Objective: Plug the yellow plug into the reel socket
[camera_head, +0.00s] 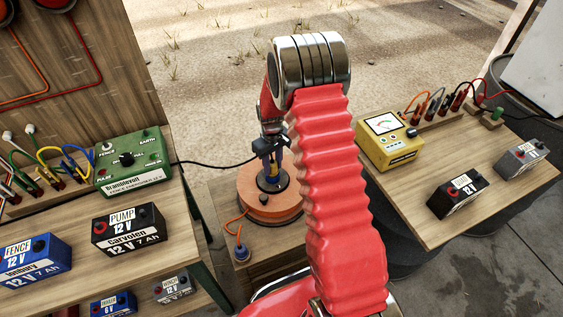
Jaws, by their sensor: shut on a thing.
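The orange reel (257,207) lies flat on a low wooden stand between two benches. Its socket is on top at the centre, where a dark round hub (270,184) shows. My gripper (269,165) points down just above this hub. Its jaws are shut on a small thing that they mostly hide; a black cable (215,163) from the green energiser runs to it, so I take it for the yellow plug. I cannot tell whether it touches the socket or is in it.
The green energiser (134,163) and several batteries, such as the black pump battery (127,229), stand on the left bench. A blue plug (241,252) on an orange cord lies before the reel. A yellow meter (390,143) and two batteries stand on the right bench.

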